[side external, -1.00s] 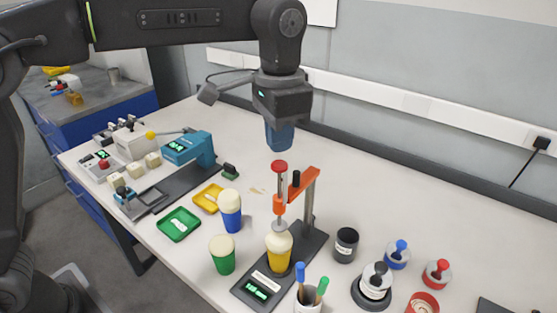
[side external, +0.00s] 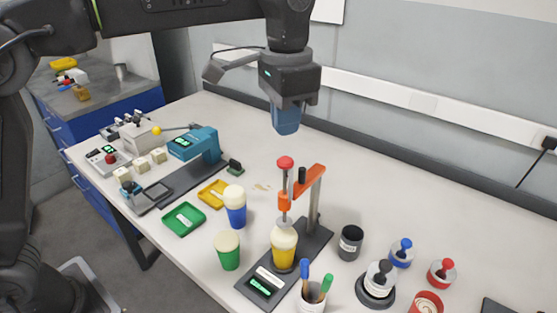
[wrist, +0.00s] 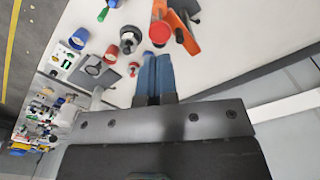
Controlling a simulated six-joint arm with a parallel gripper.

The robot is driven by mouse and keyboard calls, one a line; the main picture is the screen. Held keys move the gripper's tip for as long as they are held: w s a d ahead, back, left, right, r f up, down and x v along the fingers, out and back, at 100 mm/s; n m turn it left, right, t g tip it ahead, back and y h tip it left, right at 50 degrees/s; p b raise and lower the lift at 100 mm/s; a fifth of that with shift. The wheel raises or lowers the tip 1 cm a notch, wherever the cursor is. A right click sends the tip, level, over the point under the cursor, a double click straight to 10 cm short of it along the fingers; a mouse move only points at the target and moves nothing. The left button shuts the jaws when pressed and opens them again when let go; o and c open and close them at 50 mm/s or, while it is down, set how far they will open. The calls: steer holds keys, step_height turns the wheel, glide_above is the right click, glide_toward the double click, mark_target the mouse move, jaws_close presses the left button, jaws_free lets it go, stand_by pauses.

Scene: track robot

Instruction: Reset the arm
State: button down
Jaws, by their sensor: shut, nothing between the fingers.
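My gripper (side external: 286,128) hangs in the air above the bench, pointing down, behind and above the orange press with the red knob. Its blue fingers are together and hold nothing. In the wrist view the closed fingers (wrist: 154,88) show side by side. The orange press (side external: 308,186) stands on a dark base on the bench, with its red knob (side external: 285,162) below the fingertips and apart from them. A yellow cup with a cream top (side external: 284,250) stands under the press.
A blue cup (side external: 236,212) and a green cup (side external: 228,254) stand left of the press. A pen holder (side external: 311,299), a dark cup (side external: 350,243) and stamps (side external: 379,280) stand in front and to the right. The bench behind the press is mostly clear.

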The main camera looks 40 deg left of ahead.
steer(key=s+a+r+n+t, duration=0.2)
steer(key=s+a, duration=0.3)
steer(key=a, duration=0.2)
steer(key=s+a+f+n+t, duration=0.1)
steer(key=s+a+f+n, duration=0.1)
steer(key=s+a+f, duration=0.2)
steer(key=s+a+f+n+t, duration=0.2)
steer(key=s+a+f, duration=0.3)
steer(key=s, duration=0.5)
steer(key=shift+s+a+f+t, duration=0.3)
steer(key=shift+s+a, duration=0.05)
steer(key=shift+a, duration=0.2)
